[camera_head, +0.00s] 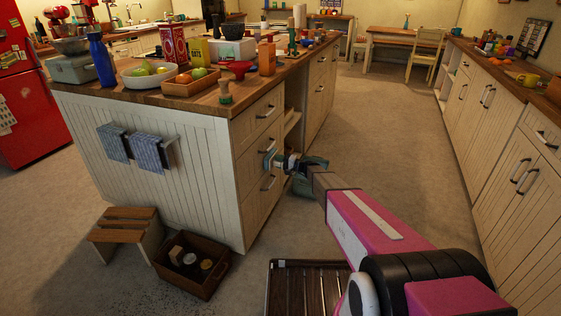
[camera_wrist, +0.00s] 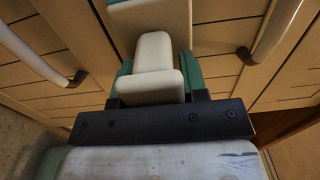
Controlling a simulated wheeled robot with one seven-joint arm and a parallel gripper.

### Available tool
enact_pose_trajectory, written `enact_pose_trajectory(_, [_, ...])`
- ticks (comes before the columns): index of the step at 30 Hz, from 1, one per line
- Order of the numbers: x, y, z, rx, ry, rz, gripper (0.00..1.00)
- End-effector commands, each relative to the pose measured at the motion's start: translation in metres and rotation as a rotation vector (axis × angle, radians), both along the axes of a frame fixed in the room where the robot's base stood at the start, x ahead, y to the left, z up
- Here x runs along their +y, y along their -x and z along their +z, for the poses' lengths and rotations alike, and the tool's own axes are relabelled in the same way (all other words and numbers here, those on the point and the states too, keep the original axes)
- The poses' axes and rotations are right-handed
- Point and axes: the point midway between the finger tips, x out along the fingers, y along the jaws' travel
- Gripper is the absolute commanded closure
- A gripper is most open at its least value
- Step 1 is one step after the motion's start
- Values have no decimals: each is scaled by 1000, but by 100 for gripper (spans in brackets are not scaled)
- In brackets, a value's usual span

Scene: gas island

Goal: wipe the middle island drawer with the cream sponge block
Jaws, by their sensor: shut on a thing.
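The island's middle drawer (camera_head: 250,160) is shut, in the stack of three on the island's end face nearest the aisle. My gripper (camera_head: 281,161) is at this drawer's front, beside its handle area. It is shut on the cream sponge block (camera_wrist: 152,50), which sits between the green fingers in the wrist view.
The top drawer handle (camera_head: 266,112) and bottom drawer handle (camera_head: 268,183) stick out above and below. Open shelves (camera_head: 291,125) lie to the right. A stool (camera_head: 125,228) and a crate (camera_head: 190,285) stand on the floor at left. The aisle floor (camera_head: 400,150) is clear.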

Motion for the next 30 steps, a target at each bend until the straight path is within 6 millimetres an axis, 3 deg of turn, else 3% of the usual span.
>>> enact_pose_trajectory(30, [17, 52, 1, 1, -1, 1, 79])
